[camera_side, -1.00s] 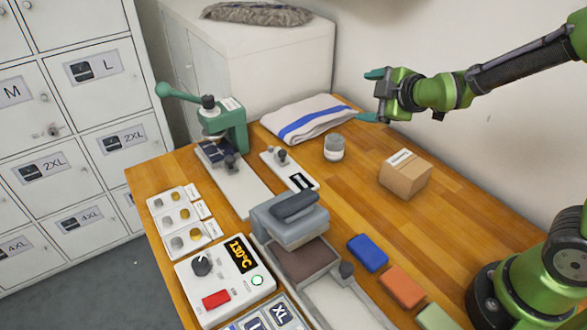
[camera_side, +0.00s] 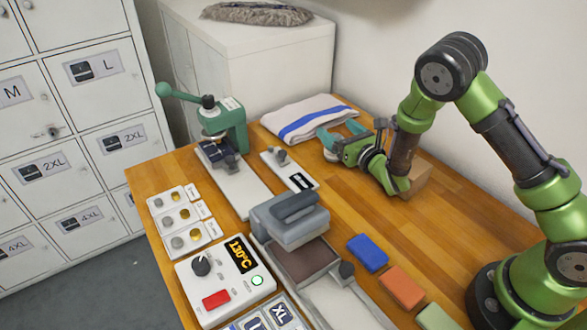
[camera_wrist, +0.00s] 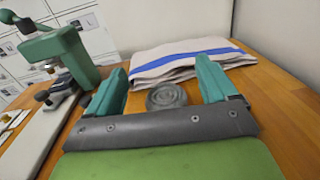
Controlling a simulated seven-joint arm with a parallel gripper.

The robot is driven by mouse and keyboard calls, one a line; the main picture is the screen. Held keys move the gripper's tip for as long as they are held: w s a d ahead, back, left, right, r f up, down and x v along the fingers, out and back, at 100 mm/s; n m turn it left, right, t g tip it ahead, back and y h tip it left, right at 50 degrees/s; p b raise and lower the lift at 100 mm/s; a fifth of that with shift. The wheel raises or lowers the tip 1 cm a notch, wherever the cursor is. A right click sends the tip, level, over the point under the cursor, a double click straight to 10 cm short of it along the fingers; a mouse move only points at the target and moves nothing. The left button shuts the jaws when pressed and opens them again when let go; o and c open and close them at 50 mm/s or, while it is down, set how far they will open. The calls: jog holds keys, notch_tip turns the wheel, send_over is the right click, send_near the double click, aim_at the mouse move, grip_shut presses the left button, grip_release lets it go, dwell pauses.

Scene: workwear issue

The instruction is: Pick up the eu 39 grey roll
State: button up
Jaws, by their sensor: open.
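A grey roll (camera_wrist: 166,97) with a spiral top stands on the wooden table in the wrist view, between the two teal fingers of my gripper (camera_wrist: 160,70). Its size marking cannot be read. In the side view, my gripper (camera_side: 339,130) is open and low over the table, and its fingers hide most of the roll (camera_side: 331,156); only a pale lower part shows. There is space between the roll and each finger in the wrist view, and I cannot tell whether the fingers are down level with it.
A folded white cloth with a blue stripe (camera_side: 300,119) lies just beyond the fingers. A cardboard box (camera_side: 419,177) is partly behind my arm. A green hand press (camera_side: 232,122), a white plate with small knobs (camera_side: 290,170) and a heat press (camera_side: 290,222) stand to the left and front.

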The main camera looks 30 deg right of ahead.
aim_at(332, 134)
notch_tip(332, 134, down, 4)
jog(key=shift+r, duration=0.2)
jog(key=shift+w+d, duration=0.15)
jog(key=shift+w, duration=1.4)
